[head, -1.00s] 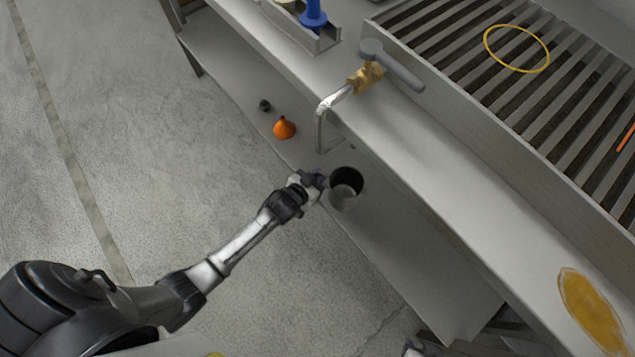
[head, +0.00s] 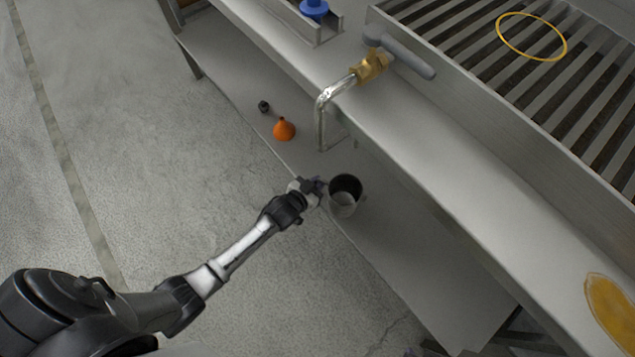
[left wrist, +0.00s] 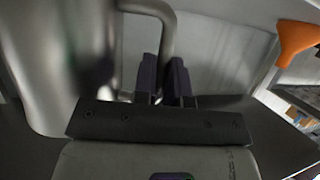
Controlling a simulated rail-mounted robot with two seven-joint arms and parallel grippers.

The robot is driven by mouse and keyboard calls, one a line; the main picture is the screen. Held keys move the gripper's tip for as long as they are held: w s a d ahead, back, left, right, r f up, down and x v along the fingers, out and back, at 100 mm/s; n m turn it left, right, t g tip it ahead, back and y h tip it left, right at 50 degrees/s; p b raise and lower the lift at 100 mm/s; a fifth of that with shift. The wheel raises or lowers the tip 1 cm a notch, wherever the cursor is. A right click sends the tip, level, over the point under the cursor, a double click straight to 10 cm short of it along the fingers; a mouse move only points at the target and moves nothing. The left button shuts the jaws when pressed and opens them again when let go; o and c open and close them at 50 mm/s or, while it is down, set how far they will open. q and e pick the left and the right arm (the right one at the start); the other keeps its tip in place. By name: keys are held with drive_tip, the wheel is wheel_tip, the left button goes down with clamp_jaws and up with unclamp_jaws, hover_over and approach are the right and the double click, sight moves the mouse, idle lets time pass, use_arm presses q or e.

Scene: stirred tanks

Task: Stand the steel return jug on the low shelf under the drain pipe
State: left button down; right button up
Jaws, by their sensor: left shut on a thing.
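The steel return jug (head: 343,202) is an open cylinder with a dark inside, seen from above in the head view. It looks upright, over the front part of the low shelf (head: 410,255). I cannot tell whether its base touches the shelf. My left gripper (head: 322,187) is shut on its handle from the left. In the left wrist view the jug's body (left wrist: 55,60) fills the left side, and the handle (left wrist: 168,35) runs down to the gripper fingers (left wrist: 165,82). The drain pipe (head: 322,122) bends down from the bench edge, behind the jug in the head view. My right gripper is out of view.
An orange funnel (head: 284,130) and a small dark object (head: 263,106) lie on the low shelf farther back. The bench top (head: 470,175) overhangs the shelf. A brass valve (head: 370,67) with a grey lever feeds the pipe. The shelf's near right part is clear.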

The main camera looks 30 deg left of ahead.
use_arm(q)
drive_tip(key=c, duration=1.2)
unclamp_jaws()
drive_tip(key=shift+o, duration=0.2)
drive_tip(key=shift+r, duration=0.15)
drive_tip(key=shift+s+r+p, duration=0.2)
drive_tip(key=shift+s+p, duration=0.15)
drive_tip(key=shift+p, duration=0.1)
drive_tip(key=s+r+g+p, duration=0.2)
drive_tip(key=s+r, duration=0.3)
drive_tip(key=s, duration=0.4)
drive_tip(key=s+r+g+y+p, duration=0.1)
drive_tip(key=s+r+g, duration=0.3)
drive_tip(key=s, duration=0.5)
drive_tip(key=s+r+g+p, duration=0.3)
drive_tip(key=s+r, duration=0.4)
drive_tip(key=s, duration=0.2)
drive_tip(key=shift+g+y, duration=0.3)
drive_tip(key=shift+g, duration=0.1)
drive_tip(key=shift+a, duration=0.1)
